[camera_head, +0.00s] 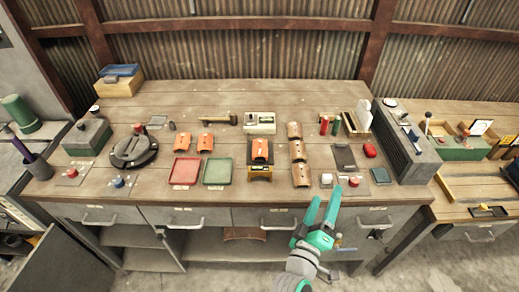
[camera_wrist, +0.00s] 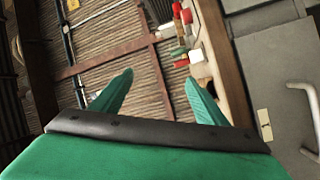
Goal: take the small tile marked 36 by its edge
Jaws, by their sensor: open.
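My gripper (camera_head: 325,194) is open and empty, its green fingers pointing at the front edge of the workbench, right of its middle. The wrist view shows my gripper (camera_wrist: 159,78) with both fingers apart and nothing between them. No number 36 is legible in either view, so I cannot tell which piece is the marked tile. A small dark blue-grey square (camera_head: 380,175) lies near the front edge, right of my gripper. A small whitish piece (camera_head: 326,179) lies just beyond my fingertips.
The wooden workbench (camera_head: 120,193) holds a red tray (camera_head: 186,170), a green tray (camera_head: 217,171), several orange curved pieces and a red rounded object (camera_head: 370,150). A large grey block (camera_head: 403,148) stands at the bench's right end. Drawers with handles line the front below.

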